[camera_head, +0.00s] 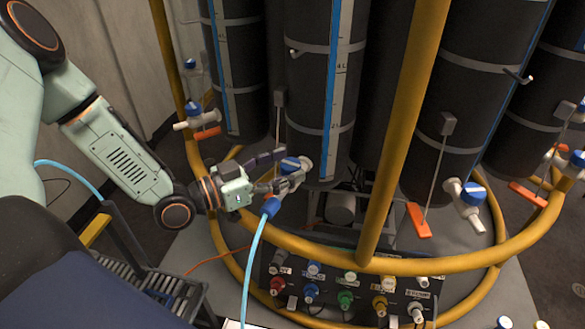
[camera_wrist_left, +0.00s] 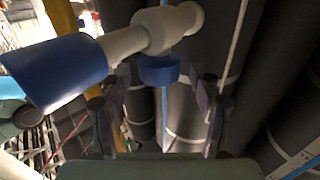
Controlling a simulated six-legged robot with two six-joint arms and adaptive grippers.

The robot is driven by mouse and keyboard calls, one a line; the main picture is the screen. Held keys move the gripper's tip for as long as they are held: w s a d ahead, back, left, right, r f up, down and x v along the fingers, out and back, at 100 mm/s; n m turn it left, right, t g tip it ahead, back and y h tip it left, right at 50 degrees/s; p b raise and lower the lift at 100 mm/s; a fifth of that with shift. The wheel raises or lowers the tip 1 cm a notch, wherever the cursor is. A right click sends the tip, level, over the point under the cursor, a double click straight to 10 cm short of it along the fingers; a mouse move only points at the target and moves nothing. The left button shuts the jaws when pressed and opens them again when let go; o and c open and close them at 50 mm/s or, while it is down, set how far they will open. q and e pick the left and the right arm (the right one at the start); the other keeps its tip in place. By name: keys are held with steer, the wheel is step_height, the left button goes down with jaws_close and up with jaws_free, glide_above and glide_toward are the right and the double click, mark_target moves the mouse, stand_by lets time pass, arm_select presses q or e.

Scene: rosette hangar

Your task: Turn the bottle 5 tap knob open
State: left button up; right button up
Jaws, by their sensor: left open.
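A white tap with a blue knob (camera_head: 291,164) sits low on the middle dark bottle (camera_head: 308,95). No bottle number is readable. My left gripper (camera_head: 276,171) is at this tap with its fingers apart, one above and one below. In the left wrist view the blue knob (camera_wrist_left: 160,70) lies between the open fingers (camera_wrist_left: 163,82); I cannot tell whether they touch it. The white tap body (camera_wrist_left: 150,35) runs above it to a large blue collar (camera_wrist_left: 55,72). A light-blue hose (camera_head: 255,255) hangs from the tap's outlet. My right gripper is out of view.
A yellow rail (camera_head: 330,250) rings the bottles, and a yellow post (camera_head: 400,120) stands right of the tap. Other taps show at left (camera_head: 195,117) and right (camera_head: 467,193), with orange levers nearby. A panel of coloured connectors (camera_head: 345,290) is below.

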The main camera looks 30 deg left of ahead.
arm_select(q)
steer(key=shift+w+d, duration=0.5)
steer(key=shift+d, duration=0.15)
steer(key=shift+w+a, duration=0.3)
steer(key=shift+d, duration=0.3)
steer(key=shift+c, duration=0.4)
steer(key=shift+r, duration=0.1)
steer(key=c, duration=0.3)
steer(key=shift+a, duration=0.2)
steer(key=c, duration=0.3)
steer(key=shift+b, duration=0.3)
steer(key=c, duration=0.5)
